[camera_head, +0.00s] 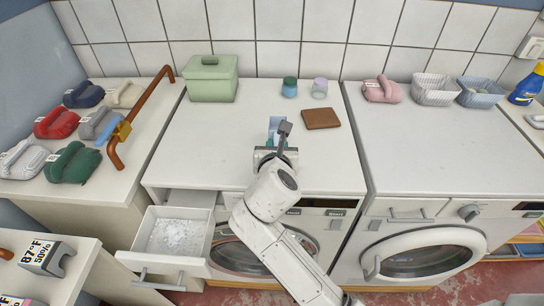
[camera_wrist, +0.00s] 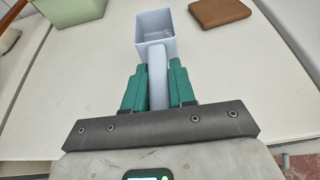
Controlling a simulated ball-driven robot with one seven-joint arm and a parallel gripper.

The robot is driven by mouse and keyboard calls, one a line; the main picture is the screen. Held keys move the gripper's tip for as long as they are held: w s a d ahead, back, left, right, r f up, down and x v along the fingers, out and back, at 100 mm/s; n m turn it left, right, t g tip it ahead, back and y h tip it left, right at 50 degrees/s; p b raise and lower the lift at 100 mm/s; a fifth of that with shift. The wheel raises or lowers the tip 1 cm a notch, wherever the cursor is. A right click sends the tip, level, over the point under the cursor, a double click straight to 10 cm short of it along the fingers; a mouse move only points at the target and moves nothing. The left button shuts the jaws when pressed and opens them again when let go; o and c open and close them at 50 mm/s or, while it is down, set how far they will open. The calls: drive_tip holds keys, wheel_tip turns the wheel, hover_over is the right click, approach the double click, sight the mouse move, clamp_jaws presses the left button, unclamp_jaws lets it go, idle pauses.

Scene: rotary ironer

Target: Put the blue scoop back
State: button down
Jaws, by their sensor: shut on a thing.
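The blue scoop shows in the wrist view (camera_wrist: 148,22) as a pale blue square cup with a handle running toward me. My gripper (camera_wrist: 157,80) has its green fingers shut on the handle. In the head view the scoop (camera_head: 273,124) is partly hidden behind my gripper (camera_head: 275,147), over the middle of the white machine top (camera_head: 215,160). A small patch of white shows inside the cup. I cannot tell the exact gap between scoop and top. An open drawer (camera_head: 205,235) with white powder (camera_head: 174,238) stands out at the machine's front left.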

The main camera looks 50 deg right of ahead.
drive_tip(key=shift+w+d+f, duration=0.15)
drive_tip(key=shift+w+f, duration=0.3)
drive_tip(key=shift+f, duration=0.1)
drive_tip(key=shift+w+d+f, duration=0.15)
drive_tip(key=shift+w+f, duration=0.3)
drive_tip(key=shift+f, duration=0.1)
drive_tip(key=shift+w+f, duration=0.2)
drive_tip(key=shift+f, duration=1.55)
drive_tip(key=shift+f, duration=0.1)
drive_tip(key=c, duration=0.9)
unclamp_jaws()
drive_tip(key=shift+c, duration=0.2)
